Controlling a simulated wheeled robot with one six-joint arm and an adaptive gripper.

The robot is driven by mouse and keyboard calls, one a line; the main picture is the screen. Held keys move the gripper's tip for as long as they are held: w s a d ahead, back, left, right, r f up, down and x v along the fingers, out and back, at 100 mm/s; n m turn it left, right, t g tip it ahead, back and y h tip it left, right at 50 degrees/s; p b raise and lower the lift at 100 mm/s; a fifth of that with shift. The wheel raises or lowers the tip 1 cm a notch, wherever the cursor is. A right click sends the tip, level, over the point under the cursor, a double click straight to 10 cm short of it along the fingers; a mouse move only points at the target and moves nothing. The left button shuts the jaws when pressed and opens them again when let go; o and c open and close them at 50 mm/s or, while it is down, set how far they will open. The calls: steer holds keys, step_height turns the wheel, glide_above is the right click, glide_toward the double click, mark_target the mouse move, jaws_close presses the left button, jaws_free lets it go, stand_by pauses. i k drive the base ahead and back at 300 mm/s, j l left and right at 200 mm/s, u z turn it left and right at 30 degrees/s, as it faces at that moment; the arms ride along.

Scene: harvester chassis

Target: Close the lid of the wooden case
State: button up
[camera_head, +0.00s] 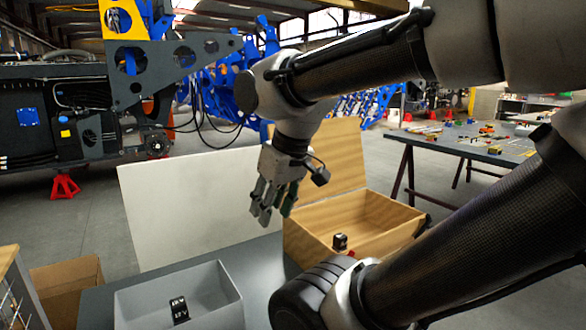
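The wooden case (296,240) stands on the dark table in the middle of the head view. Its lid (345,160) is open and stands up steeply at the back of the case. A small black block with white marks (340,241) and a bit of red show inside the case. My gripper (272,212) hangs fingers down, in front of the lid's left side and above the case's left end. Something dark green shows by its right finger, too small to name. The finger gap is not clear. My arm hides the case's front right part and some of the lid's top.
A grey bin (222,312) with a black block marked 12V (179,310) stands at the front left. A white panel (190,205) rises behind the table. A cardboard box (66,290) is at far left. Another table with small parts (470,142) stands back right.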

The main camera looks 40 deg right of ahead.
mark_target(338, 142)
steer(key=k+l+z, duration=0.1)
steer(key=k+z, duration=0.15)
steer(key=k, duration=0.4)
steer(key=z, duration=2.3)
steer(key=i+z, duration=0.45)
steer(key=i+j+z, duration=0.2)
steer(key=i+z, duration=0.2)
steer(key=i, duration=0.2)
steer(key=i+u, duration=0.2)
steer(key=i, duration=1.6)
steer(key=i+u, duration=0.7)
steer(key=i+l+u, duration=0.1)
steer(key=i+u, duration=0.25)
steer(key=i+j+u, duration=0.15)
steer(key=i+u, duration=0.25)
steer(key=i+j+u, duration=0.1)
steer(key=i+u, duration=0.15)
steer(key=u, duration=0.15)
steer(key=i+u, duration=0.3)
steer(key=u, duration=0.15)
steer(key=i+u, duration=0.2)
steer(key=i, duration=0.65)
steer(key=i+u, duration=0.25)
steer(key=i, duration=0.6)
steer(key=i+u, duration=0.1)
steer(key=i, duration=0.8)
steer(key=i+l+u, duration=0.1)
steer(key=i, duration=0.8)
steer(key=l, duration=0.1)
